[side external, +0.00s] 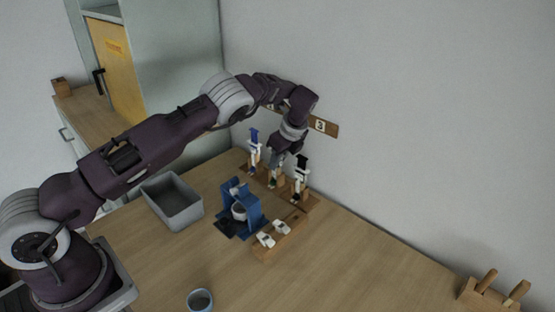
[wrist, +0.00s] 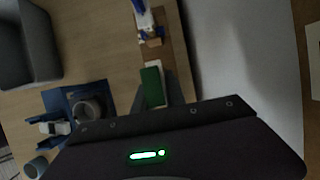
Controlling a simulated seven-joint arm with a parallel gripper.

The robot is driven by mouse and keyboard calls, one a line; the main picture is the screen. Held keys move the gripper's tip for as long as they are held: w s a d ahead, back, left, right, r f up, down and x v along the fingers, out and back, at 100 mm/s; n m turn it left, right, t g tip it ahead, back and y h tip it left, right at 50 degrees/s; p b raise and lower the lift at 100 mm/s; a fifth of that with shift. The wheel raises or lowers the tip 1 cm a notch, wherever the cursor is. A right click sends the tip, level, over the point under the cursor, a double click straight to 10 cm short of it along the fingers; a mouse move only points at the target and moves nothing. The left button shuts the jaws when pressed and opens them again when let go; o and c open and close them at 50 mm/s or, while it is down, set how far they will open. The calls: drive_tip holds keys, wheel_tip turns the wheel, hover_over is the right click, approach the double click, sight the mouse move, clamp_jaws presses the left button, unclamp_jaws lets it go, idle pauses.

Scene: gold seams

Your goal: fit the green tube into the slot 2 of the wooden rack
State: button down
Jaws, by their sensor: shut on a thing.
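The green tube (wrist: 152,86) shows in the wrist view as a green block with a pale edge, between the fingers of my gripper (wrist: 154,94). My gripper (side external: 277,164) is shut on it and points down over the middle of the wooden rack (side external: 312,199) in the side view. The rack stands near the wall. A blue-topped white tube (side external: 254,146) stands at its left and a black-topped white tube (side external: 302,174) at its right. The green colour is not clear in the side view. Whether the tube's lower end is inside slot 2 cannot be told.
A blue stand with a grey cup (side external: 239,211) is in front of the rack, beside a wooden board with white pieces (side external: 266,239). A grey bin (side external: 172,200) is at left. A grey cup (side external: 200,300) stands at the front. The table's right side is largely clear.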

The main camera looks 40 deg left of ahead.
drive_tip(key=shift+f, duration=0.2)
idle(0.5)
drive_tip(key=c, duration=1.3)
unclamp_jaws()
drive_tip(key=v, duration=1.3)
